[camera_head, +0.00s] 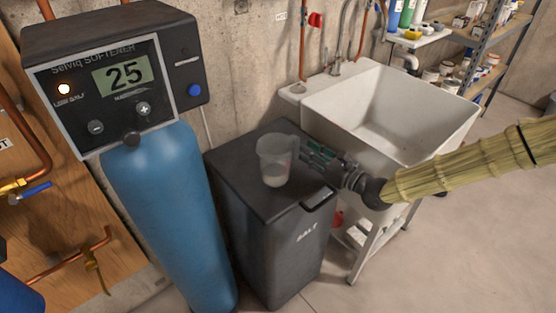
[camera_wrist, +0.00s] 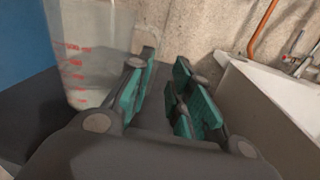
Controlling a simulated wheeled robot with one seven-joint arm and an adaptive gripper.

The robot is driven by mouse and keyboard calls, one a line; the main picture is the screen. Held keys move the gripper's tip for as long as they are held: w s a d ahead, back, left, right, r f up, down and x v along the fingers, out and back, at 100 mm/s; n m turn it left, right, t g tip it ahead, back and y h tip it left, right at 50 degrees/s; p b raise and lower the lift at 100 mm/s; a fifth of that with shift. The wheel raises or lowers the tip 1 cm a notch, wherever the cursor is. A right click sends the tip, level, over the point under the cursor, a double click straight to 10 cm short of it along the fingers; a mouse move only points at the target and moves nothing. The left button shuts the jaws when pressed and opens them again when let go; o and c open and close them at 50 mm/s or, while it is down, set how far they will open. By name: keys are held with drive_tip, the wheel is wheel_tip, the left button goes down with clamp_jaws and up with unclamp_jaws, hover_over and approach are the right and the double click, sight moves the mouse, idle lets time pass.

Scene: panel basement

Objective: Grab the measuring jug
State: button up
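The measuring jug (camera_head: 273,162) is clear with some whitish content at its bottom. It stands upright on the dark lid of the salt bin (camera_head: 252,192). In the wrist view the jug (camera_wrist: 88,55) is at the left, with red scale marks, outside the left finger. My gripper (camera_head: 312,155) is at the jug's right side, low over the lid. In the wrist view my gripper (camera_wrist: 163,100) has its green-padded fingers apart with nothing between them. Whether a finger touches the jug, I cannot tell.
A blue softener tank (camera_head: 165,200) with a control head (camera_head: 115,75) reading 25 stands left of the bin. A white utility sink (camera_head: 390,110) is close behind and right of my gripper. Shelves (camera_head: 480,50) stand at the back right. The floor at right is clear.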

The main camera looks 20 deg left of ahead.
sight(296, 156)
drive_tip(key=shift+s+a+r, duration=0.1)
drive_tip(key=shift+a+r, duration=0.15)
drive_tip(key=shift+a, duration=0.1)
drive_tip(key=shift+p+x, duration=0.45)
drive_tip(key=shift+x, duration=1.8)
clamp_jaws()
